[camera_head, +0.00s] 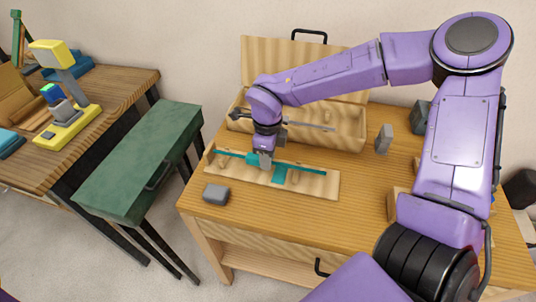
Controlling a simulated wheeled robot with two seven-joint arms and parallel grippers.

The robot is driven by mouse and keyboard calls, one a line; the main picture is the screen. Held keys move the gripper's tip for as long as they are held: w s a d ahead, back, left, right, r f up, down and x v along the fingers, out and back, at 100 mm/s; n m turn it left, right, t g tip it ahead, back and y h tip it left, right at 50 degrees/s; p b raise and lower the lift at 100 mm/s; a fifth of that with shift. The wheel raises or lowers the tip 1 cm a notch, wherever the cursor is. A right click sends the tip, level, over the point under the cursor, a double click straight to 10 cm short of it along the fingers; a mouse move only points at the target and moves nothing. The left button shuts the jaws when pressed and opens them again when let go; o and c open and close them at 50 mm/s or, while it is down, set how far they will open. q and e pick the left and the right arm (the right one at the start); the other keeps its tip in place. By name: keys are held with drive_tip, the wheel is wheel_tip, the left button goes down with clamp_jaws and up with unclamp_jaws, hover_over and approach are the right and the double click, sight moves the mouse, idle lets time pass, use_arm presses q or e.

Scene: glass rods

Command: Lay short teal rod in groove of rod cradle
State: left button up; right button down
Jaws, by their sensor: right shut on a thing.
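A long thin teal rod (308,168) lies along a low light-wood board (320,187) on the wooden table; this board looks like the rod cradle. Teal also shows left of the gripper (230,153), and a flat teal patch (281,174) is on the board. My right gripper (265,163) points down over the board's middle, shut on the teal rod. The fingers hide that part of the rod, so I cannot tell whether it rests in the groove. My left gripper is not in view.
An open wooden case (345,128) with a grey rod stands behind the board. A grey block (216,194) lies at the front left, and another grey block (384,138) stands at the right. A green bench (140,160) and a cluttered side table are at the left.

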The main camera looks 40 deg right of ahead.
drive_tip(key=shift+f, duration=0.15)
drive_tip(key=c, duration=0.8)
unclamp_jaws()
wheel_tip(320, 180, up, 10)
drive_tip(key=shift+r, duration=0.25)
